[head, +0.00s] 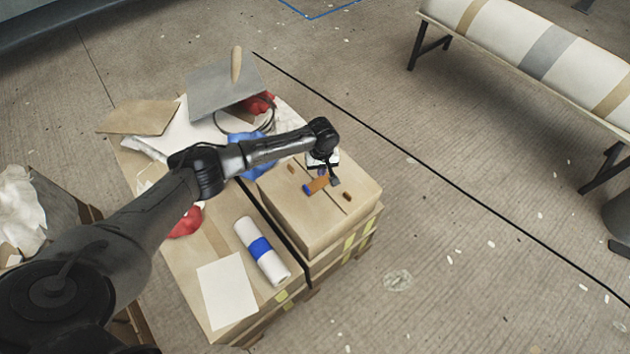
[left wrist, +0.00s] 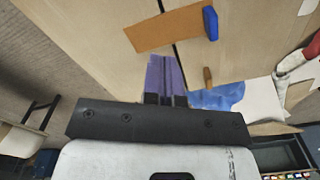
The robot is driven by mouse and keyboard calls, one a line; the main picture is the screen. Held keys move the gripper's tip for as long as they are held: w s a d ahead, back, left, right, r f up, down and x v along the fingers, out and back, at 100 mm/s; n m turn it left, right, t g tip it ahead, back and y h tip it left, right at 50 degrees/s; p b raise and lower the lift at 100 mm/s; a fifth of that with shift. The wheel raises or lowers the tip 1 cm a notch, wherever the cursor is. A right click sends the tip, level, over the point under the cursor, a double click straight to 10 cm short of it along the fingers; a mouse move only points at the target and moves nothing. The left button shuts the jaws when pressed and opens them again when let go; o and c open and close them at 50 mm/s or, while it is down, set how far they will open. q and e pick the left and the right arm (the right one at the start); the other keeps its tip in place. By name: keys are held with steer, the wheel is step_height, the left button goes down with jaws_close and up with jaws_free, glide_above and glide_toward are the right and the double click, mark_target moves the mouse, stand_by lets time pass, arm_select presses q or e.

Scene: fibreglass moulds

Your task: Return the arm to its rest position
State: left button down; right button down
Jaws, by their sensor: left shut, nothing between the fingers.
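My left arm (head: 262,150) reaches in from the left across the work surface. Its gripper (head: 322,171) hangs over the top of a cardboard box (head: 305,228). In the left wrist view its purple fingers (left wrist: 165,74) are together with nothing between them. An orange-brown piece with a blue end (head: 317,185) lies on the box close to the fingertips; it also shows in the left wrist view (left wrist: 165,28), apart from the fingers. My right gripper is in neither view.
Small brown pieces (head: 347,196) lie on the box. Beside it are a white roll with a blue band (head: 262,251), a white sheet (head: 227,291), a blue cloth (head: 262,166) and a grey board (head: 222,88). A padded bench (head: 540,50) stands at upper right; the floor between is mostly open.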

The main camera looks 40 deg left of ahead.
arm_select(q)
steer(key=shift+r+p, duration=0.45)
steer(key=shift+r, duration=0.15)
